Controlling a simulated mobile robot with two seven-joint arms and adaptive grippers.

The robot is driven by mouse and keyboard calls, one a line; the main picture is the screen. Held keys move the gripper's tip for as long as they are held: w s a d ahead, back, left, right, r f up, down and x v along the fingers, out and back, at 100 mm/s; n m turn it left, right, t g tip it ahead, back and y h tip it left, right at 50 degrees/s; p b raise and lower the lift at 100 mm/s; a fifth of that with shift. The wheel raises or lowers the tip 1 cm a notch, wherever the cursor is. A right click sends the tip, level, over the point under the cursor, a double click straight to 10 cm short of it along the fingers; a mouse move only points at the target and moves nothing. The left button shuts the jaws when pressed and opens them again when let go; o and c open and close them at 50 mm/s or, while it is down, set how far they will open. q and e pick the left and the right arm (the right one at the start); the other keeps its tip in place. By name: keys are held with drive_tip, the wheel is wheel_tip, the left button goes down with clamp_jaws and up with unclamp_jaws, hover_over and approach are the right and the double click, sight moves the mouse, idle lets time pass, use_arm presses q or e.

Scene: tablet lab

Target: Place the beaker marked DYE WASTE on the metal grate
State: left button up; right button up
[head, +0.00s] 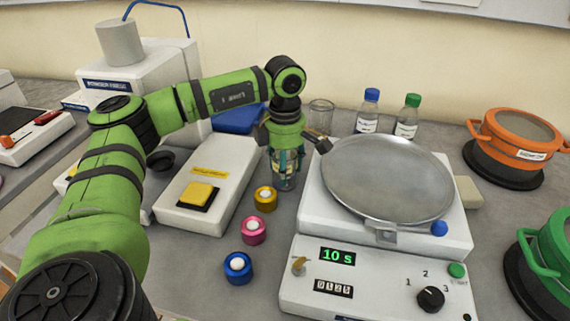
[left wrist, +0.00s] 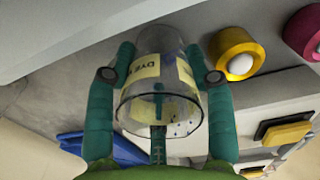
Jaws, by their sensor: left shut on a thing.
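My left gripper (head: 284,160) is shut on a clear glass beaker (head: 286,182), between the yellow-capped jar and the white machine with the metal pan. The left wrist view shows the beaker (left wrist: 160,112) between the teal fingers of the same gripper (left wrist: 160,80). It has a pale yellow label on which "DYE" can be read; the rest is cut off by the curve. I cannot tell whether its base touches the bench. No metal grate can be made out for certain. My right gripper is not in view.
A round metal pan (head: 388,178) sits on the white machine, close right of the beaker. An empty glass (head: 320,114) and two bottles (head: 368,110) stand behind. An orange pot (head: 515,140) is at right.

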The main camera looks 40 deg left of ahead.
use_arm(q)
drive_tip(key=shift+f, duration=0.15)
drive_tip(key=o, duration=1.3)
drive_tip(key=shift+c, duration=0.2)
